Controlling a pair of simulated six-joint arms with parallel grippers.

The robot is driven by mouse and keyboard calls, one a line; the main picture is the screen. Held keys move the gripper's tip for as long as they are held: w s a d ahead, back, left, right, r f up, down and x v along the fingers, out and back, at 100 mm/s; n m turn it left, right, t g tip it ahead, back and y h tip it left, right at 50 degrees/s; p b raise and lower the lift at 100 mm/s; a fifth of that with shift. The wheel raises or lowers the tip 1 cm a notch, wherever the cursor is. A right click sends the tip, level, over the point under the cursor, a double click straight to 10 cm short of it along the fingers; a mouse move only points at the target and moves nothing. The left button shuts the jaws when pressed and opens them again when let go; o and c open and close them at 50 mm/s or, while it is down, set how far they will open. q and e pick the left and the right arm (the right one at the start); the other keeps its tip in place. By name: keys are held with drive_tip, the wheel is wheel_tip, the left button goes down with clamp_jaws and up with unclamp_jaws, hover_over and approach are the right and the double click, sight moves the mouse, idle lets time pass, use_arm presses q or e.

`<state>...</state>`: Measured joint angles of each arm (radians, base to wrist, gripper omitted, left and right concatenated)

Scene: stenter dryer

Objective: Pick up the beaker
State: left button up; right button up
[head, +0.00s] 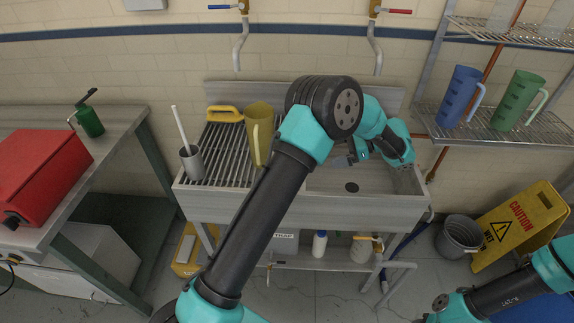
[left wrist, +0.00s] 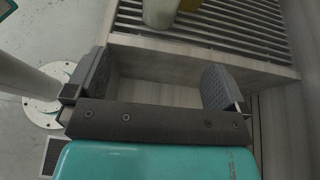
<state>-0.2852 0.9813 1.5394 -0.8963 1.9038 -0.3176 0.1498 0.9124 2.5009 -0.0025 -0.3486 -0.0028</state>
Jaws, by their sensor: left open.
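A tall yellow beaker (head: 259,132) with a handle stands on the slatted drainboard left of the sink basin. My arm covers part of the area just right of it. A blue beaker (head: 460,96) and a green beaker (head: 518,100) stand on the wire shelf at the right. My left gripper (head: 347,158) is over the sink basin, right of the yellow beaker and apart from it. In the left wrist view its two fingers (left wrist: 155,82) are spread with nothing between them. A pale cylinder (left wrist: 158,12) is cut off at that view's top edge. My right gripper is out of view.
A grey cup with a brush (head: 191,160) and a yellow-handled item (head: 225,114) share the drainboard (head: 217,168). The basin (head: 385,182) looks empty. A caution sign (head: 520,225) stands right.

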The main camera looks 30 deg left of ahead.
use_arm(q)
drive_tip(key=x, duration=1.2)
drive_tip(key=shift+f, duration=0.1)
drive_tip(key=shift+a, duration=0.1)
drive_tip(key=shift+x, duration=2.6)
drive_tip(key=c, duration=1.1)
